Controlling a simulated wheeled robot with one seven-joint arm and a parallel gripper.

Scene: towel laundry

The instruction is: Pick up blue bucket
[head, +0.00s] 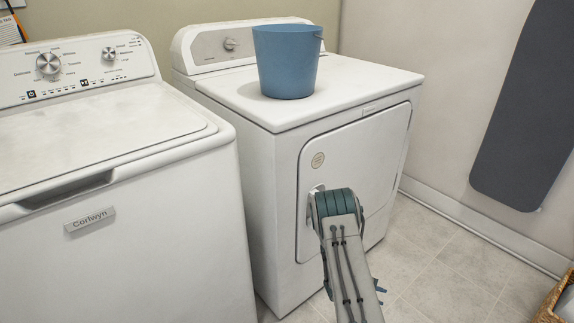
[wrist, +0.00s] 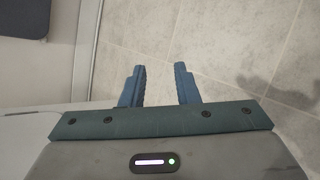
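The blue bucket (head: 287,62) stands upright on top of the white dryer (head: 381,79), near the middle of its lid. It is wider at the top, and its inside is hidden from this angle. My arm reaches up in front of the dryer door, below the bucket and apart from it. In the wrist view my gripper (wrist: 160,85) shows two blue fingers spread apart with only floor tiles between them. The bucket is not in the wrist view. In the head view the fingers are mostly hidden behind my arm.
A white washer (head: 110,215) stands left of the dryer with a narrow gap between. A dark grey ironing board (head: 528,100) hangs on the right wall. A wicker basket (head: 556,300) is at the lower right corner. The tiled floor (head: 440,265) right of the dryer is clear.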

